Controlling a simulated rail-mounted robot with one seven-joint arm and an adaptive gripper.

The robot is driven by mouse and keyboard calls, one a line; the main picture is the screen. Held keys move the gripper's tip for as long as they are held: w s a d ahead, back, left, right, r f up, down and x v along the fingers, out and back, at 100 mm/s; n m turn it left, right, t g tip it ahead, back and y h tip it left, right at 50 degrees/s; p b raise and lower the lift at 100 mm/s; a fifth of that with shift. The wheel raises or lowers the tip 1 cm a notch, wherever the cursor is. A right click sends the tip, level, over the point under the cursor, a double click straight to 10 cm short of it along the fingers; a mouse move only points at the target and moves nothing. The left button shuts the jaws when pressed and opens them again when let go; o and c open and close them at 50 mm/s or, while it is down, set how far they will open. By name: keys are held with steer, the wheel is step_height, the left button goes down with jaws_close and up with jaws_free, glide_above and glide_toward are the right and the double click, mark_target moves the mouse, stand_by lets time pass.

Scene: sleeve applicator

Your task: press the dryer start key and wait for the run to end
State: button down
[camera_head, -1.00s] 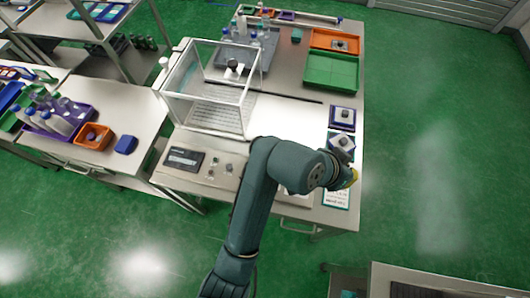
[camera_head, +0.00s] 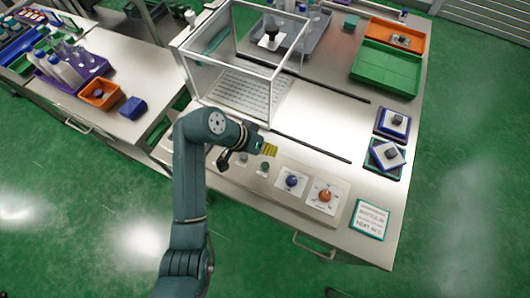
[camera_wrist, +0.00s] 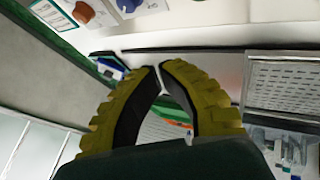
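A control panel (camera_head: 222,172) runs along the bench's front edge. It carries a small grey key (camera_head: 243,156), a green key (camera_head: 265,167), a blue knob (camera_head: 291,181) and an orange knob (camera_head: 325,195). I cannot tell from the labels which key starts the dryer. My gripper (camera_head: 270,150) is above the panel near the green key, apart from it as far as I can see. In the wrist view its yellow fingers (camera_wrist: 159,66) have their tips together with nothing between them. My arm hides the panel's left part with the display.
A clear framed chamber (camera_head: 240,95) with a perforated floor stands behind the panel. A green tray (camera_head: 385,70) and an orange tray (camera_head: 398,34) lie at the back right. White blocks on dark trays (camera_head: 377,168) sit at the right edge, near a printed card (camera_head: 370,219).

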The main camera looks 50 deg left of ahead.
steer(key=b, duration=0.7)
glide_above(269, 166)
step_height(269, 166, down, 7)
steer(key=shift+f, duration=0.85)
stand_by(0.6)
steer(key=shift+f, duration=0.4)
steer(key=shift+f, duration=0.45)
stand_by(0.4)
steer(key=shift+r, duration=0.1)
steer(key=shift+r+p, duration=0.75)
steer(key=shift+p, duration=0.15)
steer(key=shift+r, duration=0.1)
